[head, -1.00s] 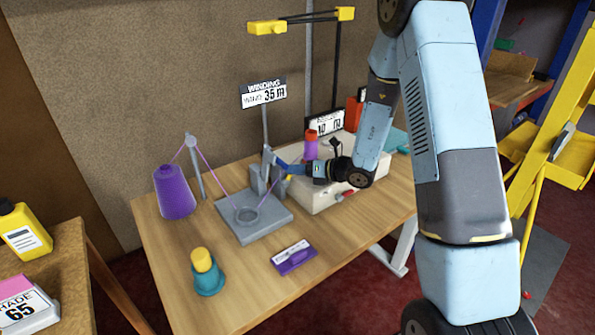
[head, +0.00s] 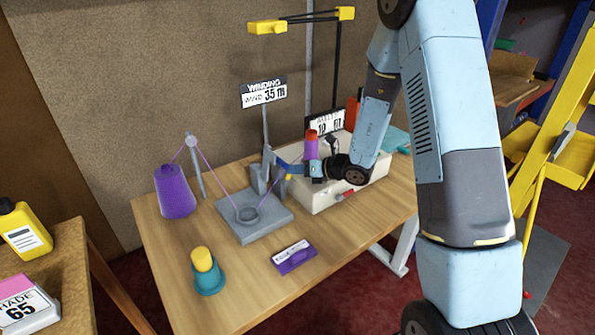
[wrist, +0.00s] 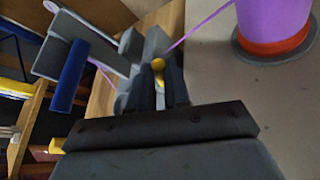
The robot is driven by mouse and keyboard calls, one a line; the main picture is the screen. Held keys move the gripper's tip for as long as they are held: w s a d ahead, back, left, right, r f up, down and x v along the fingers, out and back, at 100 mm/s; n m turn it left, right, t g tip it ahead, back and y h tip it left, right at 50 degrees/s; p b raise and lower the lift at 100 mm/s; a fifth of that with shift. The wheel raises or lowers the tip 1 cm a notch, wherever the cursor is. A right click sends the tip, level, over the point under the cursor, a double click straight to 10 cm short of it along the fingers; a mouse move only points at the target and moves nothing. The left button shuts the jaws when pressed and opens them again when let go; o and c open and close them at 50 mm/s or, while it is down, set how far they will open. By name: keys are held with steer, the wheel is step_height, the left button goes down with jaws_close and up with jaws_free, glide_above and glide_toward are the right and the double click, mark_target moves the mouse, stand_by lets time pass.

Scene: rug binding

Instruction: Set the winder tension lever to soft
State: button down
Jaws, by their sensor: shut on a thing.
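The grey winder (head: 250,226) stands on the wooden table, with a flat base, a ring on it and an upright block at its back right. Its tension lever ends in a yellow ball knob (wrist: 158,65), seen in the wrist view between my dark fingers. My gripper (wrist: 160,85) is shut on this lever. In the head view my gripper (head: 295,172) reaches in from the right beside the upright block. The lever's lower part and any setting marks are hidden. A blue handle (wrist: 68,76) on a grey part shows left of my fingers in the wrist view.
A purple cone (head: 176,192) feeds thread to the winder. A teal-and-yellow object (head: 206,272) and a purple labelled block (head: 293,257) lie in front. A pale machine (head: 335,190) with a purple spool (head: 311,145) stands close on the right. A "WINDING" sign (head: 264,92) rises behind.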

steer(key=shift+s+a+r+n+t+h, duration=0.15)
steer(key=shift+s+a+n+h, duration=0.15)
steer(key=shift+n+h, duration=0.2)
steer(key=shift+s+a+r+n+t+h, duration=0.15)
steer(key=shift+a+n+h, duration=0.2)
steer(key=shift+n+h, duration=0.15)
steer(key=c, duration=1.1)
jaws_free()
steer(key=v, duration=1.3)
steer(key=shift+s+d, duration=0.25)
steer(key=shift+d, duration=0.1)
steer(key=shift+r, duration=0.1)
